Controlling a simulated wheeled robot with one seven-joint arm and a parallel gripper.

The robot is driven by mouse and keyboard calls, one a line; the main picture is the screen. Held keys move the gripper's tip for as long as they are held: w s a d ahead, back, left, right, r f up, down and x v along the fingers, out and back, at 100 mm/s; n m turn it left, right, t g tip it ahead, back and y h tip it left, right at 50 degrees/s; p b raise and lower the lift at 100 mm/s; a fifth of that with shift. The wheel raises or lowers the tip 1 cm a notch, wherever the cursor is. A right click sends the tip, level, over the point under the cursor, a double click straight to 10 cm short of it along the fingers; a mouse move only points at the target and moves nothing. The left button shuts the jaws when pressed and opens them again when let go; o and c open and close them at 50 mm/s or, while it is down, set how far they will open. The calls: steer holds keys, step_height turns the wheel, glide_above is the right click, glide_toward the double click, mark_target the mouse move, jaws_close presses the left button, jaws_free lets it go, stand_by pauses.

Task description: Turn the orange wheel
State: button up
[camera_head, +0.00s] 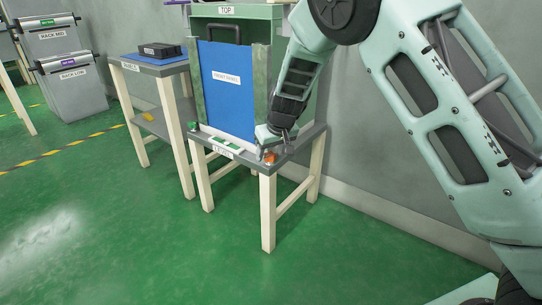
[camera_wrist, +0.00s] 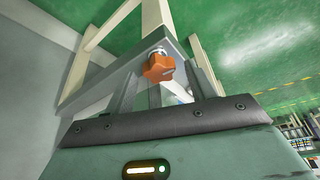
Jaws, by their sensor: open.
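The orange wheel (camera_head: 270,158) is a small lobed knob at the front right corner of the table that bears the blue front panel (camera_head: 226,92). In the wrist view the orange wheel (camera_wrist: 158,68) lies ahead, between the lines of my two fingers. My gripper (camera_head: 266,150) is at that corner, right by the wheel, pointing down. In the wrist view my gripper (camera_wrist: 163,75) is open, one finger on each side of the wheel. I cannot tell whether either finger touches it. My gripper hides part of the wheel in the head view.
The wheel's table (camera_head: 308,135) stands against the grey wall, with a green knob (camera_head: 193,126) at its left corner. A labelled side table (camera_head: 150,66) holds a black box (camera_head: 159,49). Grey bins (camera_head: 72,85) stand far left. The green floor in front is clear.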

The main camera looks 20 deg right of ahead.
steer(key=shift+f, duration=0.1)
steer(key=c, duration=1)
steer(key=shift+r+p, duration=0.3)
steer(key=shift+p, duration=0.75)
steer(key=m+p, duration=0.1)
steer(key=p, duration=0.3)
steer(key=shift+r+m+h, duration=0.1)
steer(key=shift+m+h, duration=0.3)
steer(key=m+p, duration=0.2)
steer(key=p, duration=0.3)
steer(key=shift+a+h+p, duration=0.15)
steer(key=shift+h+p, duration=0.25)
steer(key=shift+f+m+p, duration=0.3)
steer(key=shift+m+p, duration=0.2)
steer(key=shift+p, duration=0.15)
